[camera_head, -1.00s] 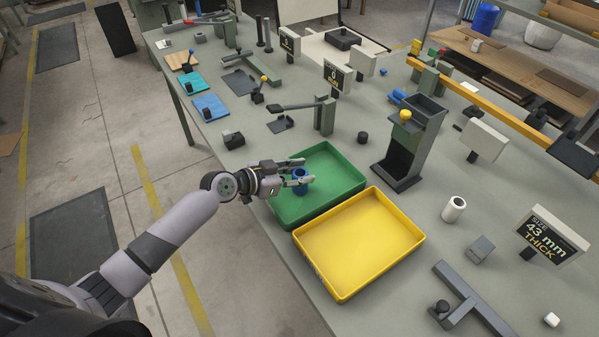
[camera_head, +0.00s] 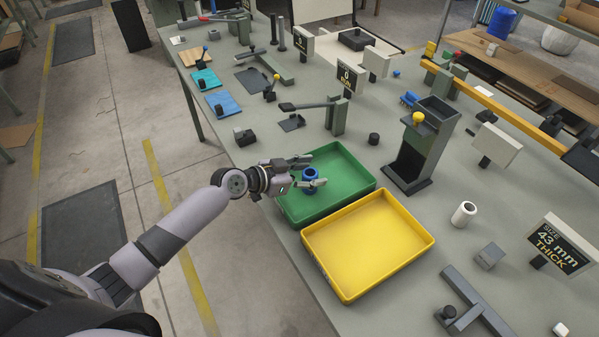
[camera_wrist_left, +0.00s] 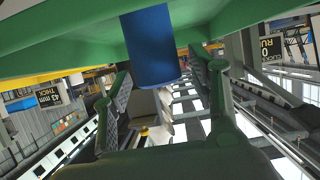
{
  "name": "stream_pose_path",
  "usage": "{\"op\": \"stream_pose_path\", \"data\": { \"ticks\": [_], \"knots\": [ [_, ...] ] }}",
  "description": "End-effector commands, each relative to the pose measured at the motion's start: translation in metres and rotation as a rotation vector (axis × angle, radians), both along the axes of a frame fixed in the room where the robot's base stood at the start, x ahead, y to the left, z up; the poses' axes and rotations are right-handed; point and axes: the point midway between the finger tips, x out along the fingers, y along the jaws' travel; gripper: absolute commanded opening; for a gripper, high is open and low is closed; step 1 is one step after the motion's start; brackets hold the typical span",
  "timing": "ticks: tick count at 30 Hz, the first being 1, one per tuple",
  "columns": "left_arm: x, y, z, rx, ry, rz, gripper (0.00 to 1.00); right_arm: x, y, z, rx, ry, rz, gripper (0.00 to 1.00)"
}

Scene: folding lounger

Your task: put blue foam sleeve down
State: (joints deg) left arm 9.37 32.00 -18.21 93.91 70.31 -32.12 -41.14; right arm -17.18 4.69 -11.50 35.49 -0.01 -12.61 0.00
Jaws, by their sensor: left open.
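The blue foam sleeve (camera_head: 310,178) stands upright in the green tray (camera_head: 347,172), near its left side. My left gripper (camera_head: 312,171) is open, with one finger on each side of the sleeve. In the left wrist view the blue sleeve (camera_wrist_left: 152,48) shows between the spread fingers (camera_wrist_left: 165,85), with the green tray (camera_wrist_left: 60,45) beyond its end. A gap shows between the sleeve and the fingers there. My right gripper is not in view.
An empty yellow tray (camera_head: 368,245) adjoins the green tray in front. A dark grey stand with a yellow knob (camera_head: 418,118) stands right of the green tray. A white cylinder (camera_head: 464,214) and a grey block (camera_head: 490,256) lie farther right on the table.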

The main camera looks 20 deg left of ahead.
Motion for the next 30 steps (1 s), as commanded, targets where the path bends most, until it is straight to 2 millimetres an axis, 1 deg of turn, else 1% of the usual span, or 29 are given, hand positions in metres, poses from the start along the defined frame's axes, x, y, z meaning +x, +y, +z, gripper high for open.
{"op": "stream_pose_path", "data": {
  "ticks": [5, 12, 15, 18, 22, 30],
  "knots": [
    [-0.019, 0.015, 0.007, 0.004, 0.001, 0.0, 0.54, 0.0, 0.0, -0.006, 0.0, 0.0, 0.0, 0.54],
    [-0.058, 0.046, 0.026, 0.005, 0.001, 0.0, 0.54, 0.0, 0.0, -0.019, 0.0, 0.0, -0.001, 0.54],
    [-0.072, 0.055, 0.034, 0.004, 0.002, -0.002, 0.54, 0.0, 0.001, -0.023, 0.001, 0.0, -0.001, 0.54],
    [-0.081, 0.063, 0.039, 0.003, 0.003, 0.0, 0.54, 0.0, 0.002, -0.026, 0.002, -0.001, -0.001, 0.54],
    [-0.087, 0.067, 0.045, 0.0, 0.001, -0.001, 0.54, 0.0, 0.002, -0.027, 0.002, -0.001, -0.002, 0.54],
    [-0.088, 0.068, 0.047, -0.001, -0.001, 0.0, 0.54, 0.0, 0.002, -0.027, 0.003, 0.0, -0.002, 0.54]
  ]
}}
